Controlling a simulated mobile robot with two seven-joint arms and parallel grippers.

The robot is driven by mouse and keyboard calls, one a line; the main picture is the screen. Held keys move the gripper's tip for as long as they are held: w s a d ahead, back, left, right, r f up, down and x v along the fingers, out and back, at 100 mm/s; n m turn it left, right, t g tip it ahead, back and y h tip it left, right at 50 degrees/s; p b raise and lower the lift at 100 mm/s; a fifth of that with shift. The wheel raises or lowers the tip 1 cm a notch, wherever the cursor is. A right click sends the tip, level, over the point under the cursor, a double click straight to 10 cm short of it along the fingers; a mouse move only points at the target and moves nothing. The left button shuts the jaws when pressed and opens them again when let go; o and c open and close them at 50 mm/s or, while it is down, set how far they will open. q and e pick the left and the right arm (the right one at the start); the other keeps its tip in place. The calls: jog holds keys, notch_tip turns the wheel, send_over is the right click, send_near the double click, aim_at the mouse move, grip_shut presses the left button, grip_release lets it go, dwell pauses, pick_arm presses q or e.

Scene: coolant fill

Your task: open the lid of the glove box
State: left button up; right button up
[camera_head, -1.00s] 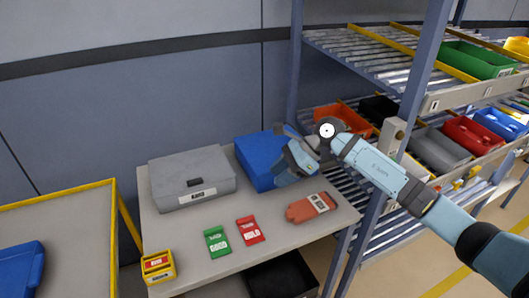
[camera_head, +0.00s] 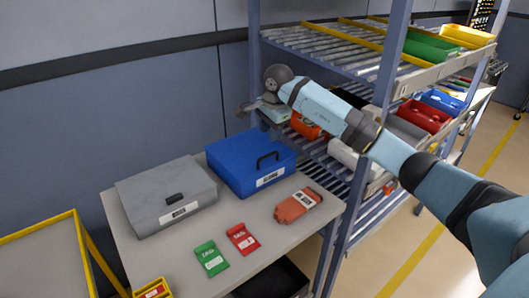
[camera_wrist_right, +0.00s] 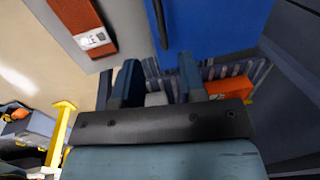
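A blue box (camera_head: 240,165) with a dark handle (camera_head: 267,159) and a white label stands closed on the table. A grey box (camera_head: 165,190) with a dark latch and a white label stands closed to its left. The labels are too small to read, so I cannot tell which is the glove box. My right gripper (camera_head: 272,128) is above the far right of the blue box, apart from it. In the right wrist view its fingers (camera_wrist_right: 158,82) are spread with nothing between them, and the blue lid (camera_wrist_right: 220,25) lies beyond. My left gripper is out of view.
A roller rack with a blue-grey post (camera_head: 378,110) and bins stands at the right. A yellow-edged table (camera_head: 40,255) is at the left.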

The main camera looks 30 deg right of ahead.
aim_at(265, 156)
jog(key=f, duration=0.3)
jog(key=w+f, duration=0.1)
jog(key=f, duration=0.5)
jog(key=shift+w+a+p, duration=0.2)
jog(key=shift+w+p, duration=0.2)
grip_shut()
